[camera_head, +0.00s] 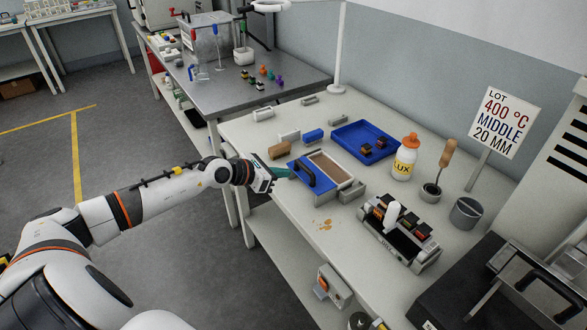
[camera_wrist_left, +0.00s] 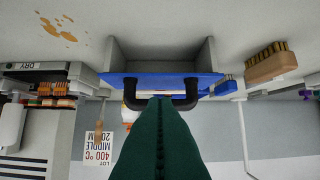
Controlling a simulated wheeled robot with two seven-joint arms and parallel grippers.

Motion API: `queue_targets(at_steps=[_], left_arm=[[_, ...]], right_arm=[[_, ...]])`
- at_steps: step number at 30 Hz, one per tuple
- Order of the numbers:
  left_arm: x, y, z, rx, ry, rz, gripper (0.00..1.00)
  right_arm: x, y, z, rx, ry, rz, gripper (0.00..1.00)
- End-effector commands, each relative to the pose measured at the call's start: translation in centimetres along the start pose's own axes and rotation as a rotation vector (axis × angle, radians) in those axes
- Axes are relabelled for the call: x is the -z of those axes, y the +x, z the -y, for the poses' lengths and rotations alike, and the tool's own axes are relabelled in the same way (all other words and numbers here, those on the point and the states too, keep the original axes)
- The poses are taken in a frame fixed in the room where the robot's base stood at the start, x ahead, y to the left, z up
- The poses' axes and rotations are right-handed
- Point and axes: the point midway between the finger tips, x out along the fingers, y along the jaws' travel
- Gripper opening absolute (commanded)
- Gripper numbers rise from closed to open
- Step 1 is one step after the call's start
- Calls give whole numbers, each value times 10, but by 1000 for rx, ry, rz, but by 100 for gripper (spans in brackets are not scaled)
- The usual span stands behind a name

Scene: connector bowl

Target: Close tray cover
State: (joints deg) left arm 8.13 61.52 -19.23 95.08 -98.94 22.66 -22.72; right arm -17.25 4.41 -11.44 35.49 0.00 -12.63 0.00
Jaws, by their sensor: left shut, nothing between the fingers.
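The tray (camera_head: 352,190) is a pale box on the white bench in the head view, with brown material showing inside. Its blue cover (camera_head: 323,186) is slid toward the left side, leaving the right part of the tray open. A black handle (camera_head: 309,171) stands on the cover. In the wrist view the blue cover (camera_wrist_left: 160,72) and the black handle (camera_wrist_left: 187,100) face the camera. My left gripper (camera_head: 285,172) has green fingers, shut and empty, just left of the handle. Their tips (camera_wrist_left: 160,100) overlap the handle's middle; I cannot tell whether they touch. My right gripper is out of view.
A blue bin (camera_head: 347,134), a bottle (camera_head: 405,160) and a rack (camera_head: 392,245) stand to the right. Brown spill (camera_head: 323,225) marks the bench in front, otherwise clear there.

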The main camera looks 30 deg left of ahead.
Motion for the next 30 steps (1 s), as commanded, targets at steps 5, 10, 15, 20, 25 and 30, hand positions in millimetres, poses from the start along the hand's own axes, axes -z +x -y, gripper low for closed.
queue_targets(at_steps=[5,10,15,20,25,30], left_arm=[[10,26,-1,-1,-2,-4,0],[12,38,0,0,0,-2,0],[11,41,0,0,1,0,0],[11,41,0,0,1,0,0],[16,50,0,0,0,-4,0],[31,81,0,0,-2,-7,0]], right_arm=[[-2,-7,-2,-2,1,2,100],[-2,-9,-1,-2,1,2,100],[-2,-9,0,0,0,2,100],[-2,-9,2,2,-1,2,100],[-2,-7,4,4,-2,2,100],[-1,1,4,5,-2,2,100]])
